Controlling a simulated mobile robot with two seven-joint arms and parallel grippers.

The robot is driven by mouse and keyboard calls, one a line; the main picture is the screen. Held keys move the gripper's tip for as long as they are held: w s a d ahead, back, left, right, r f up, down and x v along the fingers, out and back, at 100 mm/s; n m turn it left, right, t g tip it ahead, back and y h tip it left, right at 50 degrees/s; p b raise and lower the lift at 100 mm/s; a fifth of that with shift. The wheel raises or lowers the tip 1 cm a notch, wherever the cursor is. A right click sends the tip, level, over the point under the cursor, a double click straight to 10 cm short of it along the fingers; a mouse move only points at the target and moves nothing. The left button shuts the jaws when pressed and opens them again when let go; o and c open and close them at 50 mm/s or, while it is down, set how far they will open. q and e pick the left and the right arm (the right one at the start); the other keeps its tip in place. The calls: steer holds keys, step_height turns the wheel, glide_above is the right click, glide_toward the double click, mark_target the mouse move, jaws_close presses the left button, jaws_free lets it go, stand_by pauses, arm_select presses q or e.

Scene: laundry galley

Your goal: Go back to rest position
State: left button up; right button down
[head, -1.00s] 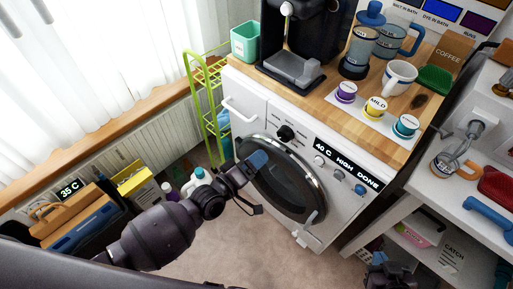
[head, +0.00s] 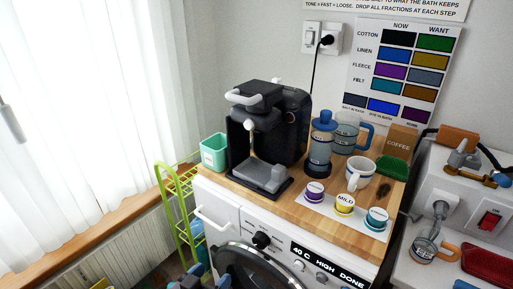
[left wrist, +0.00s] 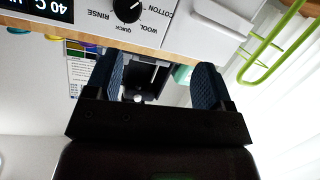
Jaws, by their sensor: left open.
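My left gripper (left wrist: 158,68) shows in the left wrist view with two blue-padded fingers spread wide and nothing between them. In the head view only a blue tip of it (head: 187,283) shows at the bottom edge, in front of the washing machine (head: 213,212), left of its round dark door (head: 250,270). The left wrist view is upside down; the washer's panel and dial (left wrist: 127,8) lie past the fingers, with the black coffee machine (left wrist: 145,75) seen between them. My right gripper is in neither current view.
The wooden counter (head: 290,208) holds a coffee machine (head: 268,130), green cup (head: 213,152), white mug (head: 360,171) and several pods. A green rack (head: 175,205) stands left of the washer. A white shelf (head: 410,272) stands right.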

arm_select(q)
steer(key=s+a+f+n+g+y, duration=0.1)
steer(key=s+a+f+y, duration=0.2)
steer(key=s+a, duration=0.5)
steer(key=s+a+f+n+g+y, duration=0.1)
steer(key=s+a+f+y, duration=0.3)
steer(key=s+a, duration=0.4)
steer(key=s, duration=0.2)
steer(key=shift+s+g, duration=0.3)
steer(key=shift+s, duration=0.05)
